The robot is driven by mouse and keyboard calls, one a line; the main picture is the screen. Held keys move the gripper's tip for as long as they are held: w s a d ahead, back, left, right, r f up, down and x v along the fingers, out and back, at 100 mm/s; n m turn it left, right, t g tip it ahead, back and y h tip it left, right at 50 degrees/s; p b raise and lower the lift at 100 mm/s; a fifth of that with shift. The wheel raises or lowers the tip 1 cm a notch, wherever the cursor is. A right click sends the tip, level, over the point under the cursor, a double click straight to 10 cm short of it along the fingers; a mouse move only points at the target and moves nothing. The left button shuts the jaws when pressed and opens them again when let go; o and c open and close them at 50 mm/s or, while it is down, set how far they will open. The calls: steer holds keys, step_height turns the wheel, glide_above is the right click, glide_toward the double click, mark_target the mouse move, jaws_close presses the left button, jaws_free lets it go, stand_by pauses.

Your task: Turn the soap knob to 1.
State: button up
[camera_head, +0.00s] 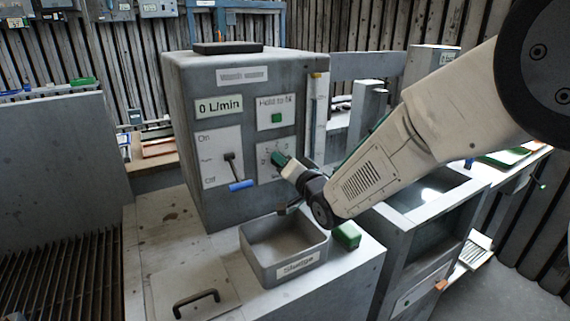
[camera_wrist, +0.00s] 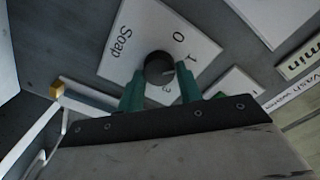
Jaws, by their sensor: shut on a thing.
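The soap knob (camera_wrist: 158,66) is a dark round dial on a white plate (camera_wrist: 135,40) marked Soap, with 0, 1 and 3 visible around it. My gripper (camera_wrist: 160,82) has its green fingers on either side of the knob, shut on it. A pale mark shows on the knob's lower right, toward the side with 1 and 3; its exact setting is hard to read. In the head view, my gripper (camera_head: 279,160) is at the lower right plate of the grey machine (camera_head: 215,80), and the knob is hidden behind the fingers.
A lever with a blue handle (camera_head: 241,185) stands left of the soap plate. A green button (camera_head: 277,118) and a 0 L/min display (camera_head: 219,106) are above. A grey tray marked Sludge (camera_head: 297,268) and a green block (camera_head: 347,235) stand below my wrist.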

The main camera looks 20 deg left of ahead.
steer(key=o, duration=1)
steer(key=shift+c, duration=0.2)
steer(key=v, duration=0.8)
